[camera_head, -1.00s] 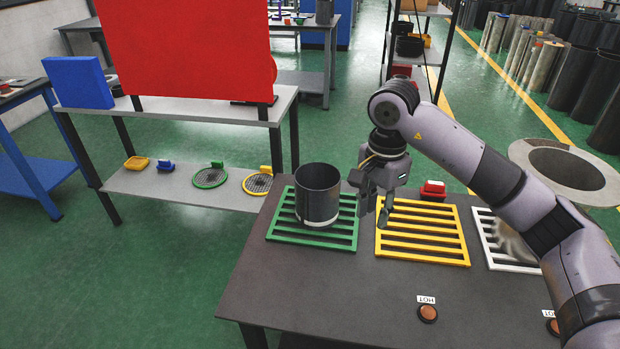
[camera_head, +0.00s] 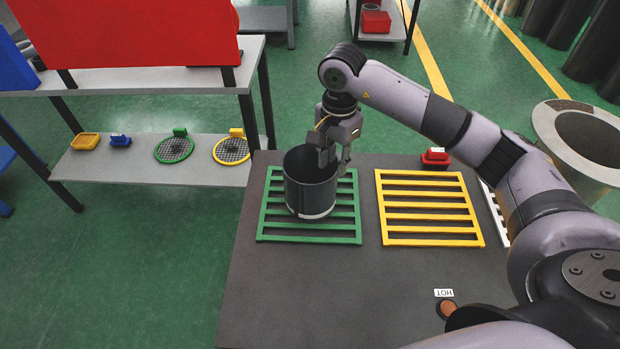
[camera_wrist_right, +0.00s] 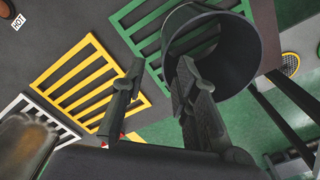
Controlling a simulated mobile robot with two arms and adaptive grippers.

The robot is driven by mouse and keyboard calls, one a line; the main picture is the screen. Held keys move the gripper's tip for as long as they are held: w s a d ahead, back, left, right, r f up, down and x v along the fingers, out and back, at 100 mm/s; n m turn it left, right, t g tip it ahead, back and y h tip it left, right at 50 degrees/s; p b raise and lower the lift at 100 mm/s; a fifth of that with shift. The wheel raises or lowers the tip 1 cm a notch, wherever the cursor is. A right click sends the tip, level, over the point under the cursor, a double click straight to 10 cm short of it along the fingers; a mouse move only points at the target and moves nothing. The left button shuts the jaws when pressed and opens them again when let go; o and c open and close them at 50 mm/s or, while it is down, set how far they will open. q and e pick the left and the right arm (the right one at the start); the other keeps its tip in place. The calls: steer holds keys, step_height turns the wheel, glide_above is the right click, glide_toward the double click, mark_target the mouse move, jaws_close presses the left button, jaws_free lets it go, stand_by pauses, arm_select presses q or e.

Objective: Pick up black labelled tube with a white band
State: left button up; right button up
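The black tube (camera_head: 311,186) with a white band around its bottom stands upright on the green grate (camera_head: 262,222) in the head view. Its open top faces up, and no label can be read on it. My right gripper (camera_head: 333,160) is at the tube's right rear rim. In the right wrist view the tube (camera_wrist_right: 238,45) shows its open mouth, and my right gripper (camera_wrist_right: 160,66) has its two fingers apart. One finger overlaps the mouth in the picture and the other is outside it. I cannot tell whether either touches the wall. My left gripper is not in view.
A yellow grate (camera_head: 430,241) lies right of the green one, with a white grate (camera_head: 496,213) partly hidden by my arm. A red object (camera_head: 435,157) sits behind the yellow grate. A button labelled HOT (camera_head: 447,309) is near the front. A shelf (camera_head: 150,171) stands left.

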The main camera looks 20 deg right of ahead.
mark_target(306, 202)
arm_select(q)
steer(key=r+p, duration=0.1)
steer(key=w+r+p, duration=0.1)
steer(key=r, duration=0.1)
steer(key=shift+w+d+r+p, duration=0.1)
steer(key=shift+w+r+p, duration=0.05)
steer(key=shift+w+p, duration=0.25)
arm_select(e)
step_height(306, 202, down, 11)
steer(key=shift+w+a+r, duration=0.15)
steer(key=shift+w+a, duration=0.1)
steer(key=shift+c, duration=0.3)
jaws_close()
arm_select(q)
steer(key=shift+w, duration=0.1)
arm_select(e)
steer(key=shift+w+r, duration=0.1)
steer(key=shift+r, duration=0.05)
